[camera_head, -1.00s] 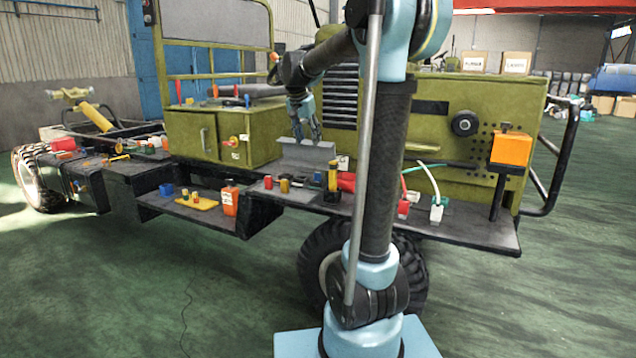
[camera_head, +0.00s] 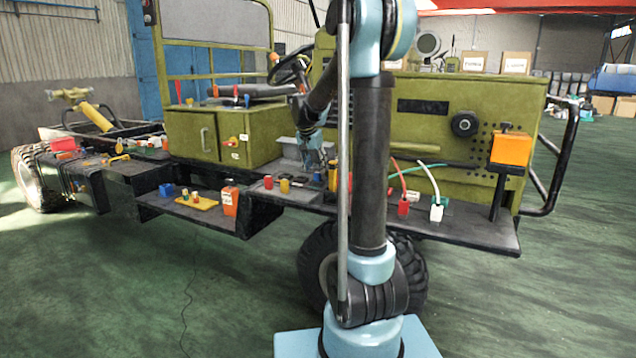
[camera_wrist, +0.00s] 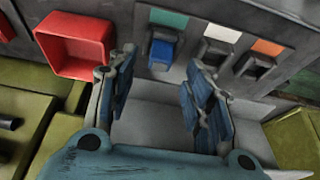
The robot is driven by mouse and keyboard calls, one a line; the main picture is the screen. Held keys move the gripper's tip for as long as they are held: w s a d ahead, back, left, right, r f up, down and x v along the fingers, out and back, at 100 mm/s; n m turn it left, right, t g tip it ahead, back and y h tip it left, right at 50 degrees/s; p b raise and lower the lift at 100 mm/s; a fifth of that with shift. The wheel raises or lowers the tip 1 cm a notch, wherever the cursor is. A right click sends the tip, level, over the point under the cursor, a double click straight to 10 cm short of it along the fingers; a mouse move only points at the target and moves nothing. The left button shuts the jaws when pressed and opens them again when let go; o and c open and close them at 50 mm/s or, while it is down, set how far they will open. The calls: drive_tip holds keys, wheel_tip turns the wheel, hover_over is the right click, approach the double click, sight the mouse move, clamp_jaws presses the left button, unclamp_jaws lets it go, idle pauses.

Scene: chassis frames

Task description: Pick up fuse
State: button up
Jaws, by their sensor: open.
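A blue block (camera_wrist: 162,53), which looks like a fuse, sits in a slot below a green label on a grey panel (camera_wrist: 118,18) in the wrist view. The slots below the white and orange labels look dark and empty. My gripper (camera_wrist: 160,72) is open, its two fingers apart, with the blue block just beyond and between the fingertips. Nothing is between the fingers. In the head view my gripper (camera_head: 317,160) is low over the vehicle's side shelf, beside a grey housing (camera_head: 288,150). The blue block cannot be made out there.
An open red box (camera_wrist: 75,45) is close left of my fingers. A red block (camera_head: 268,182) and a yellow block (camera_head: 285,185) stand on the dark shelf (camera_head: 470,232). A red connector (camera_head: 403,208) and a white connector (camera_head: 437,212) with cables stand right of my arm.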

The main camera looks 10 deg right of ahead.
sight(318, 178)
drive_tip(key=shift+x, duration=1.5)
drive_tip(key=shift+r, duration=0.1)
drive_tip(key=c, duration=1)
drive_tip(key=shift+o, duration=0.2)
drive_tip(key=shift+r, duration=0.1)
